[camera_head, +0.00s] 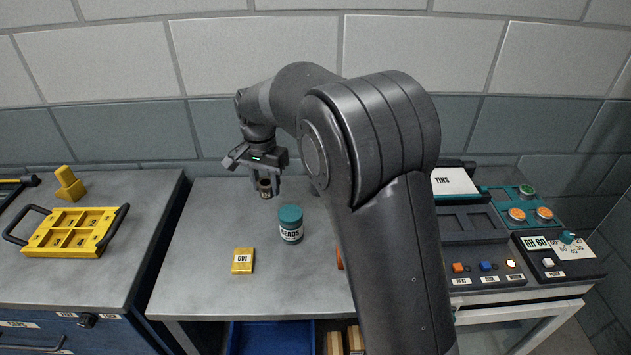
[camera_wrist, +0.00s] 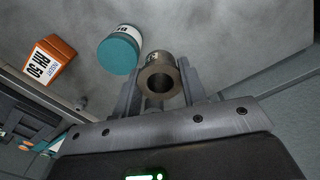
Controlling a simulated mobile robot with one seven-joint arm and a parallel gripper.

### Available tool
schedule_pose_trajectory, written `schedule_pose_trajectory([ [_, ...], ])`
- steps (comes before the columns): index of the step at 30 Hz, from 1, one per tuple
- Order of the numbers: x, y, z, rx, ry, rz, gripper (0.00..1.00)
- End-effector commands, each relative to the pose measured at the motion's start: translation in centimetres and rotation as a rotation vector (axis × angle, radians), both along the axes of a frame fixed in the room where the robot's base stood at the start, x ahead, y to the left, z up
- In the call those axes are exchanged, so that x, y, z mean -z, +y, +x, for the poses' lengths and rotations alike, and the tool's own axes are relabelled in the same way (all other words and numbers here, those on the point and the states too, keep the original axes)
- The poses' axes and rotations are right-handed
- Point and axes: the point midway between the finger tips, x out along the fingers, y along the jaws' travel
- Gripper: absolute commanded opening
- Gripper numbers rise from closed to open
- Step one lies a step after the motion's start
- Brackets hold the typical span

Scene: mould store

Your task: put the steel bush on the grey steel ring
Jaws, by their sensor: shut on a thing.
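The steel bush (camera_wrist: 161,75), a short brown-grey hollow cylinder with a flange, is between the fingers of my gripper (camera_wrist: 161,86). In the head view my gripper (camera_head: 265,188) is shut on the bush (camera_head: 265,187) and holds it above the back part of the middle table. In the wrist view its open bore faces the camera. I cannot make out the grey steel ring in either view; my arm hides part of the table in the head view.
A teal-lidded beads jar (camera_head: 290,224) and a yellow box (camera_head: 243,261) stand on the middle table (camera_head: 200,260). An orange box (camera_wrist: 48,66) is partly behind my arm in the head view. A yellow tray (camera_head: 64,252) is left; a control panel (camera_head: 483,268) is right.

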Motion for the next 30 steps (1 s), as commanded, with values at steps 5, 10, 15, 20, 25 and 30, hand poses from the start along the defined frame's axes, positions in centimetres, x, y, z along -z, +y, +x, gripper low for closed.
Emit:
schedule_pose_trajectory([
  [5, -1.1, -7.8, 4.9, 0.008, -0.001, 0.001, 0.10],
  [10, -2.1, -15.1, 8.1, 0.004, -0.001, 0.001, 0.10],
  [15, -2.7, -20.9, 9.7, -0.002, 0.000, 0.001, 0.10],
  [20, -3.1, -23.8, 10.3, -0.007, 0.000, 0.001, 0.10],
  [25, -2.1, -22.9, 11.1, -0.013, 0.002, 0.001, 0.10],
  [30, 0.2, -19.3, 12.5, -0.014, 0.002, 0.000, 0.10],
])
